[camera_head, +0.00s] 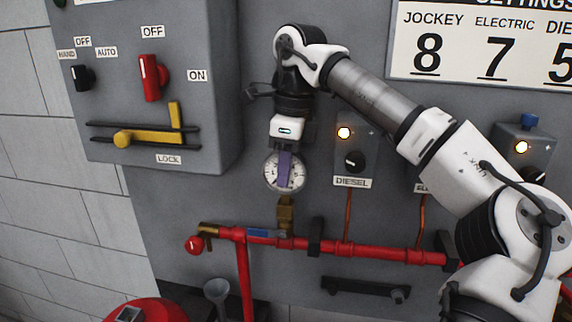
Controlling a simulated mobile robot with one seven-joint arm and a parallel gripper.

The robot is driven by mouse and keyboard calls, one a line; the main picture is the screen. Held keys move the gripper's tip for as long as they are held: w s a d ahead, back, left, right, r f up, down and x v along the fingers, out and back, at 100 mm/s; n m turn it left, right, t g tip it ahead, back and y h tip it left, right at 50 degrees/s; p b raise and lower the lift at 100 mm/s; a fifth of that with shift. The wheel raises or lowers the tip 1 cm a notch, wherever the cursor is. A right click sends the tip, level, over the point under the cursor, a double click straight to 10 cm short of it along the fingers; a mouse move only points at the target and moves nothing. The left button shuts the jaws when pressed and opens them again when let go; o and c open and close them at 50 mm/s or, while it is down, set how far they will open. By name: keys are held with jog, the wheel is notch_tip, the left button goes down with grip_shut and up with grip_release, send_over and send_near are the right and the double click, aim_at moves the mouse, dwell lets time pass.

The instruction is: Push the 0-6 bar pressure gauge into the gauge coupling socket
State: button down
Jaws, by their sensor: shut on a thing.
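The pressure gauge (271,173) is a round white dial with dark markings. It hangs upright below my wrist, in front of the grey panel. My gripper (284,168) points down and is shut on the gauge; a purple finger covers the middle of the dial. The brass coupling socket (285,217) stands on the red pipe, directly below the gauge in the picture. The gauge's lower end is close to the socket's top. I cannot tell whether they touch or how deep the stem sits.
The red pipe (380,252) runs across below, with a brass-and-red valve (196,243) at its left end. A DIESEL switch box (354,155) is close on the right. A grey control cabinet (205,100) with a yellow lever stands left. A funnel (217,293) is below.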

jog(key=shift+f, duration=0.55)
jog(key=c, duration=1.1)
grip_release()
jog(key=shift+o, duration=0.2)
jog(key=r, duration=0.5)
jog(key=r+b, duration=0.1)
jog(key=r, duration=0.1)
jog(key=shift+s+d+r, duration=0.1)
jog(key=shift+d+r, duration=0.15)
jog(key=shift+d, duration=0.1)
jog(key=shift+f, duration=0.1)
